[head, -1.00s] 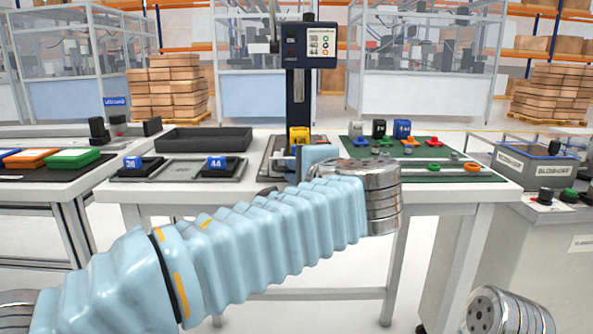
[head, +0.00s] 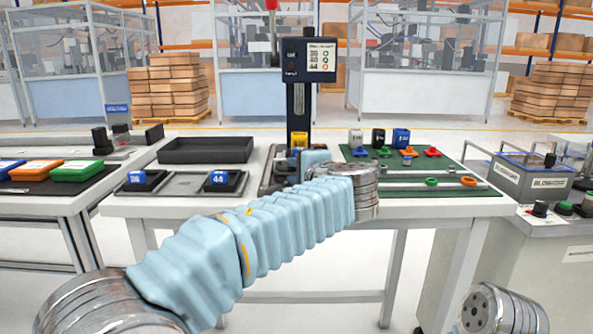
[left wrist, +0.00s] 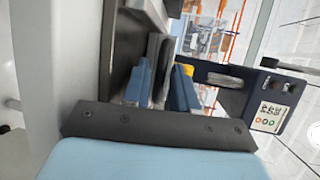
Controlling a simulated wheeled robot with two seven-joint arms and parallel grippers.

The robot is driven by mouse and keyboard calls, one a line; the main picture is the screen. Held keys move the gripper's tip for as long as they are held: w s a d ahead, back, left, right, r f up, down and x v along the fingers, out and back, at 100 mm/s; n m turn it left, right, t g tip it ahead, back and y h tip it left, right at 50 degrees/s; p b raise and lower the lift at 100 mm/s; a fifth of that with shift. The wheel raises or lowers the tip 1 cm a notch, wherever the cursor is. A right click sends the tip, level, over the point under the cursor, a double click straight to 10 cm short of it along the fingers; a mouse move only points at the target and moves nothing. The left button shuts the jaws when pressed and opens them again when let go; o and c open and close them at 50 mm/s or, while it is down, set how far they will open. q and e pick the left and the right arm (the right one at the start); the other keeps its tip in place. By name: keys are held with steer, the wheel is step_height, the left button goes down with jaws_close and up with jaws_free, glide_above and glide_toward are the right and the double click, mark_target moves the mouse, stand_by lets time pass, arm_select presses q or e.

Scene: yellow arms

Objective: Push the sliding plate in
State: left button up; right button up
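The press station (head: 299,100) stands at the back middle of the white table, with a yellow block (head: 299,140) at its foot. The sliding plate (head: 266,176) lies low in front of it, mostly hidden by my left arm. My left gripper (head: 313,158), light blue, is just in front and right of the yellow block. In the left wrist view its two blue fingers (left wrist: 161,90) stand a small gap apart. Something grey shows in that gap; I cannot tell whether they grip it. The yellow block (left wrist: 187,70) shows beyond the fingers. My right gripper is out of view.
A black tray (head: 206,150) and a grey fixture with blocks marked 38 and 44 (head: 218,181) are left of the station. A green board (head: 400,170) with small coloured parts is at right. A grey control box (head: 530,178) stands further right.

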arm_select(q)
steer(key=shift+o, duration=0.7)
